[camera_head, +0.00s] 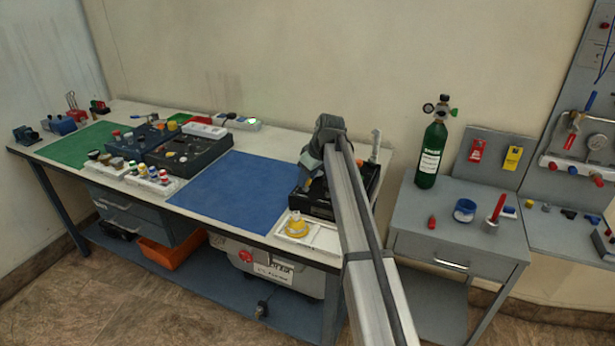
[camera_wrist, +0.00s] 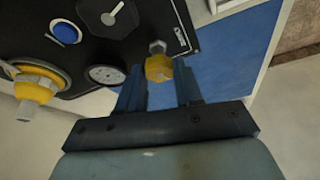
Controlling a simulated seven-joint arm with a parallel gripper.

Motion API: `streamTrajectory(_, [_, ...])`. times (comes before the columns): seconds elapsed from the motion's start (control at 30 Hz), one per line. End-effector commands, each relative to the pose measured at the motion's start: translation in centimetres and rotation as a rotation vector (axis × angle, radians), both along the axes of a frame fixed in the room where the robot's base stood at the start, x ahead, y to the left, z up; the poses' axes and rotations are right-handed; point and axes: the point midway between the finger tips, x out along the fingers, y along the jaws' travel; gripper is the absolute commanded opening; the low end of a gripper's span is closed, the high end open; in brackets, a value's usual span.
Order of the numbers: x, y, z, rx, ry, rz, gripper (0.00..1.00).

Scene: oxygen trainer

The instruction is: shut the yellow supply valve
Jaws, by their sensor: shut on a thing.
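The yellow valve knob (camera_wrist: 158,68) stands at the edge of a black panel (camera_wrist: 120,45) in the wrist view, with a metal fitting beyond it. My gripper (camera_wrist: 159,72) has one blue finger on each side of the knob, and its jaws are shut on it. How the far sides of the fingers touch the knob is hidden. In the head view, the black unit (camera_head: 308,205) stands at the right end of the bench. There, my arm covers the knob and my fingertips.
Beside the knob are a round gauge (camera_wrist: 106,74), a blue button (camera_wrist: 65,32) and a grey dial (camera_wrist: 108,17). A larger yellow fitting (camera_wrist: 36,86) stands left. The blue mat (camera_head: 230,190) is clear. A green cylinder (camera_head: 431,152) stands on the right-hand cabinet.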

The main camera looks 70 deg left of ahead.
Motion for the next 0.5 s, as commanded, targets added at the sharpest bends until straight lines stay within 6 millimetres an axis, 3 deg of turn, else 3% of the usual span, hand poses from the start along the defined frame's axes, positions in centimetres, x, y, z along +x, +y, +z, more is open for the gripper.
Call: streamTrajectory(0.5, [-0.32,-0.17,0.01,0.000,-0.001,-0.374,0.04])
